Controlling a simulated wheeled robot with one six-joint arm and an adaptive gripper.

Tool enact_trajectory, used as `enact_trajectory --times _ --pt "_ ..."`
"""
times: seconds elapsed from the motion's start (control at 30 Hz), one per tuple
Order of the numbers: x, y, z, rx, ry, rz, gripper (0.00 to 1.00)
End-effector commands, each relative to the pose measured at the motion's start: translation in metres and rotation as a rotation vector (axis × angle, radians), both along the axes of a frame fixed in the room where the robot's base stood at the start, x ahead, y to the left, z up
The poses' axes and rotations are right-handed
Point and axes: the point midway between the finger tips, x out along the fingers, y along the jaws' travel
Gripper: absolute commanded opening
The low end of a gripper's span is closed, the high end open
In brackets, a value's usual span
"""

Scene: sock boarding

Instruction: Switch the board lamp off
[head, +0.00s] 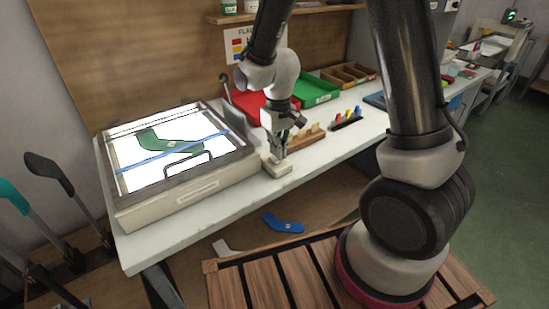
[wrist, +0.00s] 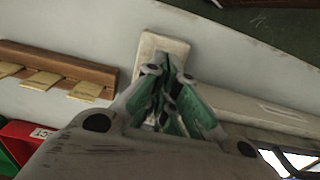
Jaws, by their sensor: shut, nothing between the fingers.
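The board lamp is a light box whose panel (head: 125,182) glows bright white at the left of the bench. A green sock shape (head: 155,142) and a blue strip lie on it. A small pale switch box (head: 277,170) sits on the bench just right of the light box; it also shows in the wrist view (wrist: 158,40). My gripper (head: 279,156) points down at this box, its fingers together and empty. In the wrist view the fingertips (wrist: 170,72) overlap the box. I cannot tell whether they touch it. They hide part of its top, and the switch itself is not clear.
A wooden rack with pale tabs (wrist: 58,68) stands close beside the switch box. Red and green trays (head: 316,90) are behind. A black handle (head: 188,160) lies across the light box's front. A blue sock shape (head: 283,223) lies below the bench.

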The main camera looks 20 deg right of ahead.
Motion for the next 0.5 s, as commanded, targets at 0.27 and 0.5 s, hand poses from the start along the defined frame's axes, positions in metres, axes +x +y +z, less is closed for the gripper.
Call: enact_trajectory --times 0.27,0.5 --pt "0.0001 0.0000 -0.0043 0.000 0.000 0.000 0.00" --pt "0.0000 0.0000 -0.0081 0.000 0.001 0.000 0.00"
